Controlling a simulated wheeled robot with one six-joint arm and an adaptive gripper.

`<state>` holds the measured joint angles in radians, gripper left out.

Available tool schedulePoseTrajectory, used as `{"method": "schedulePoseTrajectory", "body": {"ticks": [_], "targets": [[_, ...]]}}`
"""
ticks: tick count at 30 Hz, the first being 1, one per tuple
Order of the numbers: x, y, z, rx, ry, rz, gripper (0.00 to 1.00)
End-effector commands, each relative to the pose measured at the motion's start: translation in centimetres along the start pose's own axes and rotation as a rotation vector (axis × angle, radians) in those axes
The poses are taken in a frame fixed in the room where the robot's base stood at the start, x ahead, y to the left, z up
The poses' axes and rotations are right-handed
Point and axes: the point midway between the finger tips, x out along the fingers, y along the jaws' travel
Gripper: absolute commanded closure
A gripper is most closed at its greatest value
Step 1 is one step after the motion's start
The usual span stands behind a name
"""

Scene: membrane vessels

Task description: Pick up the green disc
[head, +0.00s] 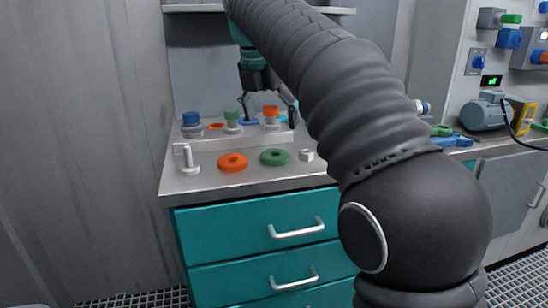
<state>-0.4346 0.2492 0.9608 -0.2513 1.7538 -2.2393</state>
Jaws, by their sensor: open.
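The green disc (275,157), a flat ring with a dark centre hole, lies on the grey worktop in the head view, in front of the white rack. My gripper (269,114) is open, pointing down over the rack area, behind and above the green disc. An orange-capped vessel shows between its fingers; I cannot tell whether they touch it. My gripper is apart from the green disc, and nothing covers the disc.
An orange disc (232,162) lies left of the green one. A white peg (189,162) stands at left, and a small white piece (306,155) sits right. Behind is the white rack (205,145) with capped vessels. My arm hides the worktop at right.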

Motion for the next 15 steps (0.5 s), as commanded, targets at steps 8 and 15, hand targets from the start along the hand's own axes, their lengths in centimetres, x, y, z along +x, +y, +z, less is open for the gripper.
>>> {"method": "schedulePoseTrajectory", "body": {"ticks": [8,15], "targets": [[2.8,0.0,-0.1,0.001,0.000,0.001,0.04],[5.4,0.3,-0.7,0.001,0.001,0.000,0.04]]}}
